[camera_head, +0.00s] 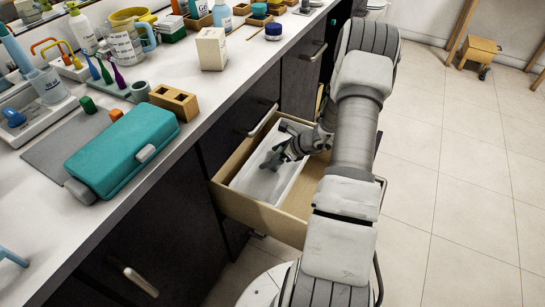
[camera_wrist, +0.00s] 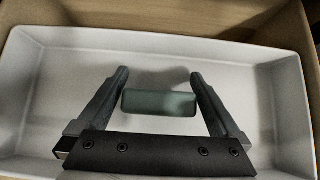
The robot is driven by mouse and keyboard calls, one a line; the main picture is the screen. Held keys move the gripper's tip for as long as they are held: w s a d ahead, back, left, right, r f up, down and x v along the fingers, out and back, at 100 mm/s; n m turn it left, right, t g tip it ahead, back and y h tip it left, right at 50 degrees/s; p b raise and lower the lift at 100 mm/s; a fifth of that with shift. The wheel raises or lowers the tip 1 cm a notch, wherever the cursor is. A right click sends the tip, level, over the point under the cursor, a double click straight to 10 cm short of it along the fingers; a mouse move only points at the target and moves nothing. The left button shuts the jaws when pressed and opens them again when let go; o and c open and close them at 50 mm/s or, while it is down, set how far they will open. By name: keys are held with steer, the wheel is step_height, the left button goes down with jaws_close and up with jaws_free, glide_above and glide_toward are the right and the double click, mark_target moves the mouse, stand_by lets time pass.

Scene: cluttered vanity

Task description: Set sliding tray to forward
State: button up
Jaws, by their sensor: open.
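The sliding tray is a white, shallow rectangular tray (camera_head: 240,182) inside an open wooden drawer (camera_head: 232,203). In the wrist view the tray (camera_wrist: 60,55) fills most of the picture, with its floor and walls showing. My gripper (camera_head: 272,162) reaches down over the tray. In the wrist view my gripper (camera_wrist: 159,75) is open, with its two fingers spread apart over the tray floor. A small grey-green block (camera_wrist: 159,103) shows between the fingers, and neither finger touches it. I cannot tell whether the fingertips touch the tray. My arm hides the drawer's right part in the head view.
The drawer sticks out from a dark cabinet (camera_head: 180,240) under a crowded counter (camera_head: 200,105). A teal case (camera_head: 120,155) and a wooden block with holes (camera_head: 174,101) lie near the counter's edge.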

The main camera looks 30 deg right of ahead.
steer(key=shift+c, duration=0.3)
jaws_close()
steer(key=s+d, duration=0.4)
steer(key=s, duration=0.3)
steer(key=s+d, duration=0.4)
steer(key=s, duration=0.3)
steer(key=shift+s+d, duration=0.3)
steer(key=shift+s, duration=0.1)
steer(key=shift+o, duration=0.3)
jaws_free()
steer(key=shift+r, duration=0.1)
steer(key=p+v, duration=0.5)
steer(key=v, duration=1.2)
steer(key=shift+s+d, duration=0.1)
steer(key=shift+d, duration=0.1)
